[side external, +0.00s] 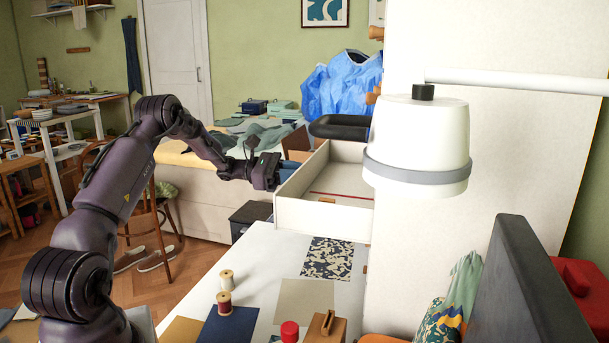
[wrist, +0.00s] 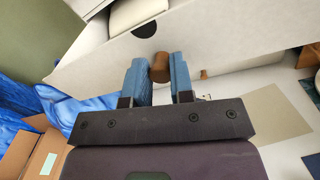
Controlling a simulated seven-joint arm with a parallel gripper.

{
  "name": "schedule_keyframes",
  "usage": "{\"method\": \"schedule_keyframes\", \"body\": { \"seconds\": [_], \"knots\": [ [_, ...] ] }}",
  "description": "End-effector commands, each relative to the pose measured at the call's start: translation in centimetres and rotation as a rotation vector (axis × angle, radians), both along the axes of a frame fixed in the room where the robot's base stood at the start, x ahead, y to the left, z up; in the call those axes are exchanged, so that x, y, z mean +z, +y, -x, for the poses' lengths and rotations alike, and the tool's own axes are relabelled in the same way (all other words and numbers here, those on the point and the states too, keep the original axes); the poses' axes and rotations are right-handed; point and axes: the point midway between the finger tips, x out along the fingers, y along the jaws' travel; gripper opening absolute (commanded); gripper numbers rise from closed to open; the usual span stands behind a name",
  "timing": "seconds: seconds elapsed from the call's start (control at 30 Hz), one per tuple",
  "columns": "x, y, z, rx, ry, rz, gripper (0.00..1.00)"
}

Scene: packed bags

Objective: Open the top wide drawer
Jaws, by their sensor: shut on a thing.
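The white drawer (side external: 322,216) is pulled out of the white cabinet, and its inside shows in the side view. Its pale front and small brown wooden knob (wrist: 160,68) show in the wrist view. My gripper (wrist: 160,78) has its two blue fingers on either side of the knob and is shut on it. In the side view my gripper (side external: 287,171) is at the left end of the drawer; the knob is hidden there.
A white table (side external: 250,258) below the drawer holds thread spools (side external: 225,300), fabric pieces and a wooden block (side external: 325,327). A white lamp (side external: 418,140) hangs at the right of the drawer. A cardboard box (wrist: 35,150) shows at lower left in the wrist view.

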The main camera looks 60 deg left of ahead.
Motion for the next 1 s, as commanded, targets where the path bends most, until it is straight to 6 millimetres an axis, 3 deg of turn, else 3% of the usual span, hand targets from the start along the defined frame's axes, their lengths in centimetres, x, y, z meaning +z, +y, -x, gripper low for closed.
{"method": "schedule_keyframes", "body": {
  "seconds": [0.37, 0.4, 0.47, 0.5, 0.8, 1.0],
  "knots": [
    [-0.1, -0.1, 0.2, -0.009, 0.002, 0.002, 0.00],
    [-0.1, -0.1, 0.2, -0.009, 0.002, 0.002, 0.31],
    [-0.1, -0.1, 0.2, -0.009, 0.002, 0.003, 0.45],
    [-0.1, -0.1, 0.1, -0.008, 0.001, 0.003, 0.47],
    [0.0, 0.2, 0.3, -0.002, 0.000, 0.001, 0.47],
    [0.0, 2.1, 2.6, 0.001, 0.000, 0.001, 0.47]
  ]
}}
